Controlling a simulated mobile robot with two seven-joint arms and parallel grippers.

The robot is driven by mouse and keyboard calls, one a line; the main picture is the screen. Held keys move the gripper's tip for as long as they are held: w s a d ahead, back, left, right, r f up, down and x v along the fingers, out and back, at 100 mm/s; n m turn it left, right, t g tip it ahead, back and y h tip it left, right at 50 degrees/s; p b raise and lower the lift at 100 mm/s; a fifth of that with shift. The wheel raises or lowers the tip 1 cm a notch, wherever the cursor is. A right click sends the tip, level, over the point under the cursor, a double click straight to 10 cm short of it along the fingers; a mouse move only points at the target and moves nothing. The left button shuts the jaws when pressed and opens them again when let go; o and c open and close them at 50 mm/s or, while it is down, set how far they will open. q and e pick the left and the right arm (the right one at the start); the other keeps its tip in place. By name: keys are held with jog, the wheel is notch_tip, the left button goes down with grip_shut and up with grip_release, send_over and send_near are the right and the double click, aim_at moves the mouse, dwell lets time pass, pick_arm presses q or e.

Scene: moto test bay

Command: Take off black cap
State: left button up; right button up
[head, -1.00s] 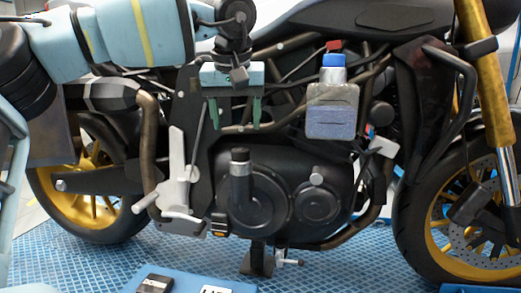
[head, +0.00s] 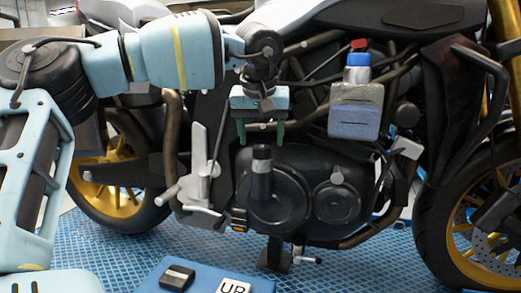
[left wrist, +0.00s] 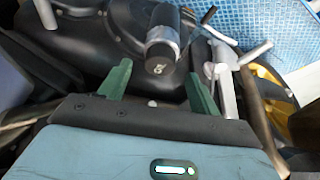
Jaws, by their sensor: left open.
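The black cap (head: 261,152) sits on top of a dark upright filler neck with a silver band, on the engine's side cover. In the left wrist view the cap (left wrist: 160,60) shows end-on with a small pale mark, between the fingers. My left gripper (head: 262,141) is open, pointing down just above the cap. Its two green fingers stand on either side of the cap's line, and nothing is held. The fingers also show in the left wrist view (left wrist: 157,74). Whether they touch the cap is not clear. My right gripper is not in view.
A grey bottle (head: 355,113) with a blue cap is mounted right of the gripper, and a red cap (head: 359,44) is behind it. Frame tubes and a silver footrest bracket (head: 198,165) are close by. A blue mat (head: 205,279) holds a black block and a label.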

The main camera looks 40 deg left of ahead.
pick_arm(q)
jog(key=shift+x, duration=1.1)
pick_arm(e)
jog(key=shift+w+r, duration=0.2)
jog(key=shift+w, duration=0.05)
pick_arm(q)
jog(key=c, duration=1.3)
jog(key=shift+w, duration=0.1)
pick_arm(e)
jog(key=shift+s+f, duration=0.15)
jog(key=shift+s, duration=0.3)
pick_arm(q)
jog(key=shift+r, duration=0.1)
